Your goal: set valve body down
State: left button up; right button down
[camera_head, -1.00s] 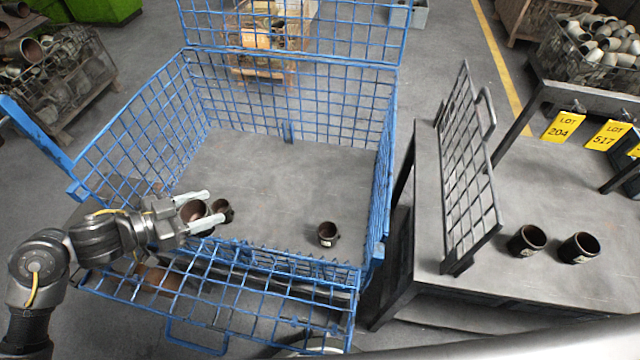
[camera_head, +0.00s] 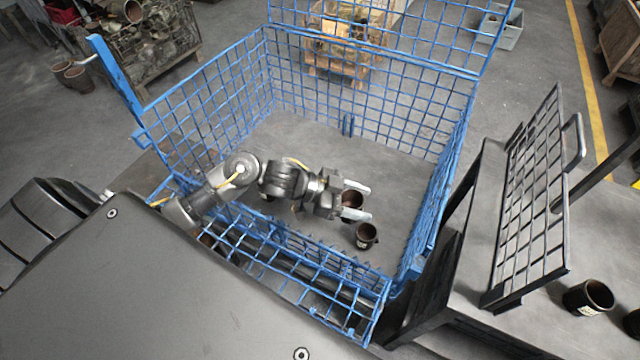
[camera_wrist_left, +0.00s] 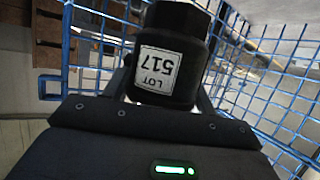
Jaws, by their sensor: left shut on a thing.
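My left gripper (camera_head: 357,203) is inside the blue wire cage (camera_head: 268,68), low over its grey floor. In the left wrist view the held valve body (camera_wrist_left: 172,60) is a black, stepped cylinder with a white label reading LOT 517, upside down in the picture. Another dark valve body (camera_head: 366,236) stands upright on the cage floor, just below the gripper in the head view. Whether the held one touches the floor I cannot tell. My right gripper is not in view.
The cage's front panel (camera_head: 300,275) is folded down beneath my left arm. Its floor is clear to the back and right. A wooden pallet box (camera_head: 340,65) lies beyond the cage.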

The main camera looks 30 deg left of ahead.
pick_arm(q)
jog(key=shift+m, duration=0.3)
jog(key=shift+w+a+f+b, duration=0.1)
jog(key=shift+w+a+f, duration=0.65)
jog(key=shift+a+f, duration=1.25)
jog(key=shift+w+a+f+b, duration=0.15)
jog(key=shift+w+a+f, duration=0.55)
jog(key=shift+a+f, duration=1.25)
jog(key=shift+w+a+f+b, duration=0.1)
jog(key=shift+w+a+f, duration=0.65)
jog(key=shift+a+f, duration=1.2)
jog(key=f, duration=0.3)
jog(key=shift+d+f, duration=0.1)
jog(key=shift+d, duration=0.2)
jog(key=shift+f+b, duration=0.3)
jog(key=shift+f, duration=0.3)
jog(key=o, duration=1.2)
jog(key=shift+o, duration=0.3)
jog(key=shift+g, duration=0.3)
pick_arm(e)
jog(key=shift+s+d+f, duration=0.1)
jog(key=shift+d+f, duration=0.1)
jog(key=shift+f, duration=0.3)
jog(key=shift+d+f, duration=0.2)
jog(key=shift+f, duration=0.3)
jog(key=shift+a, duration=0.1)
